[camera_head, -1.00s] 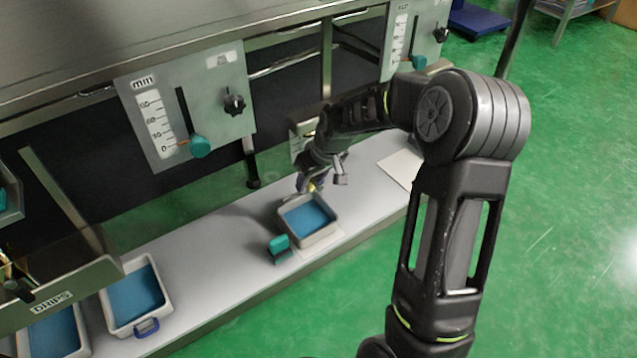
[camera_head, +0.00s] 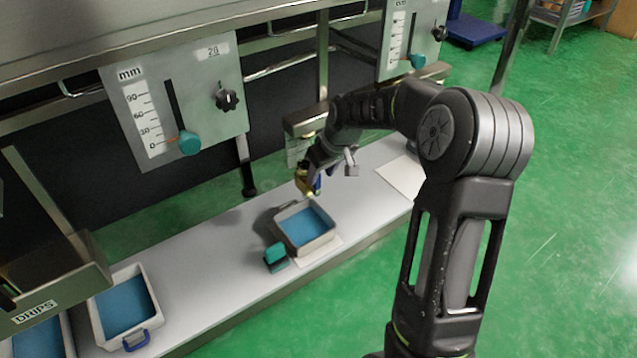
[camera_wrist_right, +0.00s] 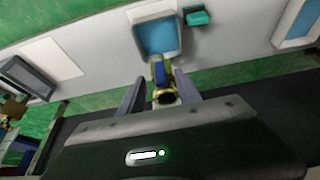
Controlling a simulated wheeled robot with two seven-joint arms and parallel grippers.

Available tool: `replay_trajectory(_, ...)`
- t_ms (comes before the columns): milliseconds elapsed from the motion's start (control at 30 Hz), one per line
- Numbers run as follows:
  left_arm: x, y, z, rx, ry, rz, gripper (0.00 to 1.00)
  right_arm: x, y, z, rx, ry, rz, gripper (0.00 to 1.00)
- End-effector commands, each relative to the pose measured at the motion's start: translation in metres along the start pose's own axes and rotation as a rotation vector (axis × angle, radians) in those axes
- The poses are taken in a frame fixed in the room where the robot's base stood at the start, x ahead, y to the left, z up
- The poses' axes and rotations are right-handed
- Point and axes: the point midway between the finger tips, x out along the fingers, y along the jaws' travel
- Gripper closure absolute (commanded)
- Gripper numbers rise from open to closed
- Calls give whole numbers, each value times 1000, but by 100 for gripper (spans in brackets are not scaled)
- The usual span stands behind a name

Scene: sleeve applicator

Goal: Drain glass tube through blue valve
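The blue valve (camera_head: 315,184), a blue lever on a brass body, hangs just behind and above a tray of blue liquid. In the right wrist view the blue lever (camera_wrist_right: 159,72) and brass body lie between the fingers. My right gripper (camera_head: 318,170) is at the valve; in the wrist view its fingers (camera_wrist_right: 160,88) stand apart on either side, with what looks like a gap. Contact cannot be told. The glass tube cannot be made out. My left gripper is not in view.
The tray (camera_head: 332,234) stands on a pale bench (camera_head: 215,255), with a teal-handled object (camera_head: 275,257) beside it. Another tray (camera_head: 152,295) is at left, near a metal box marked DRIPS (camera_head: 85,283). A gauge panel (camera_head: 205,75) with a black knob hangs behind.

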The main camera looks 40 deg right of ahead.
Motion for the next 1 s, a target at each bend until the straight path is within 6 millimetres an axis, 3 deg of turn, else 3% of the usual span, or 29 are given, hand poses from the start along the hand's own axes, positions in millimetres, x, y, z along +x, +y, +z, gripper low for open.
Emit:
replay_trajectory(33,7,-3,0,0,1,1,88,13,0,2,0,-1,-1,60)
replay_trajectory(200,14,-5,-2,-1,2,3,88,33,0,1,0,0,0,60)
replay_trajectory(567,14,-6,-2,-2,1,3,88,37,0,0,1,1,0,60)
replay_trajectory(1000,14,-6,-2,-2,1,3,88,37,0,0,0,1,0,95)
